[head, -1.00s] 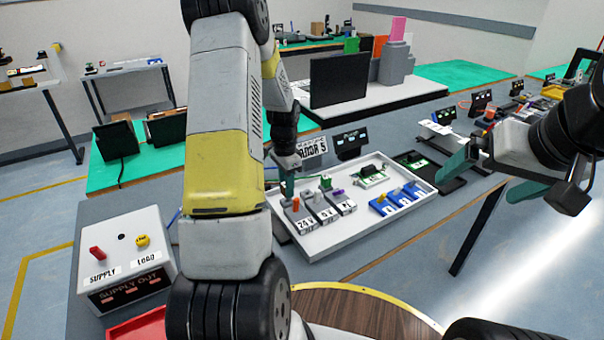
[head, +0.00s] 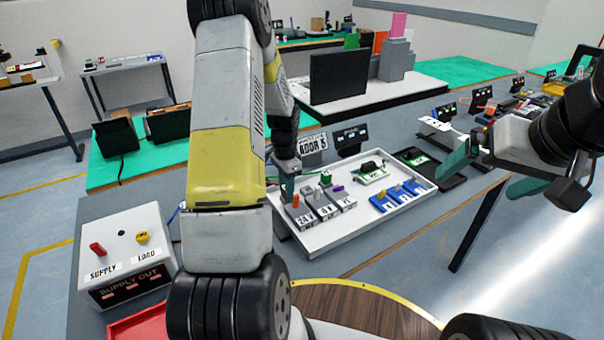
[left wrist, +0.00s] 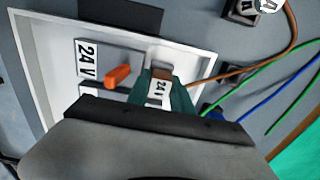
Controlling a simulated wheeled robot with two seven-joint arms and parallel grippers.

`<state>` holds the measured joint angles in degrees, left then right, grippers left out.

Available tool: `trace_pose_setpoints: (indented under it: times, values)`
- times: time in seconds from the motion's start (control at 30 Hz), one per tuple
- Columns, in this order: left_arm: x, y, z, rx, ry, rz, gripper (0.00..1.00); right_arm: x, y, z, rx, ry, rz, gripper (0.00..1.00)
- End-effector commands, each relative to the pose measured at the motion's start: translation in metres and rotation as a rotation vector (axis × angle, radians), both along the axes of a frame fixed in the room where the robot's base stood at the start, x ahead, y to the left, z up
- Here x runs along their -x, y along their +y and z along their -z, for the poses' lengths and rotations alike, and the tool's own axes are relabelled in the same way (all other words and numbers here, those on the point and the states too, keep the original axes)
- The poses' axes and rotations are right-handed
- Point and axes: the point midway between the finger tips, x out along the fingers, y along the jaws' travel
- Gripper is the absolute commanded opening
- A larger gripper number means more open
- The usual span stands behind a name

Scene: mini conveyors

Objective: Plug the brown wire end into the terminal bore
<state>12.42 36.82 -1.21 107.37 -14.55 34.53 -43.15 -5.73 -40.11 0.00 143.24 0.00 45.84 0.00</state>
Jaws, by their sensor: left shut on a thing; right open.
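My left gripper (head: 288,187) is at the left end of the white tray (head: 345,234), at the 24 V terminal block (head: 302,220) with the orange lever (head: 296,201). In the left wrist view its green fingers (left wrist: 163,93) are shut on the brown wire end (left wrist: 161,72), which carries a 24 V tag (left wrist: 159,90). The orange lever (left wrist: 118,76) and 24 V label (left wrist: 95,58) are just left of the fingers. The bore and the wire tip cannot be made out. My right gripper (head: 490,173) is open and empty, right of the tray.
More grey terminals and blue terminals (head: 398,199) stand in the tray, with a green board (head: 371,173) behind. The supply box (head: 124,256) stands at left. Green and blue wires (left wrist: 278,85) run beside the brown wire (left wrist: 245,70). A black display stands behind the tray (head: 351,140).

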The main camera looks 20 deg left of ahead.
Motion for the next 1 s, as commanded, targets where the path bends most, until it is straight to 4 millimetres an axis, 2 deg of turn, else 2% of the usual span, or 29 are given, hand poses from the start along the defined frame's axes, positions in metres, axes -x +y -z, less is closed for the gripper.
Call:
trace_pose_setpoints:
  times: [0.07, 0.1, 0.2, 0.57, 1.0]
  values:
    - [0.0, 0.0, 0.002, 0.0, 0.0, 0.0, 0.0, 0.0, 0.0, 0.0, 0.0, 0.0, 0.0, 1.0]
    - [0.0, 0.0, 0.002, 0.0, 0.0, 0.0, 0.33, 0.0, 0.0, 0.0, 0.0, 0.0, 0.0, 1.0]
    - [0.0, 0.0, 0.002, 0.0, 0.0, 0.0, 0.52, 0.0, 0.0, 0.0, 0.0, 0.0, 0.0, 1.0]
    - [0.0, 0.0, -0.002, -0.001, -0.001, 0.0, 0.52, 0.0, 0.0, 0.0, 0.0, 0.0, 0.0, 1.0]
    - [-0.001, 0.0, -0.067, -0.001, -0.002, -0.001, 0.52, 0.0, 0.0, 0.0, 0.0, 0.0, 0.0, 1.0]
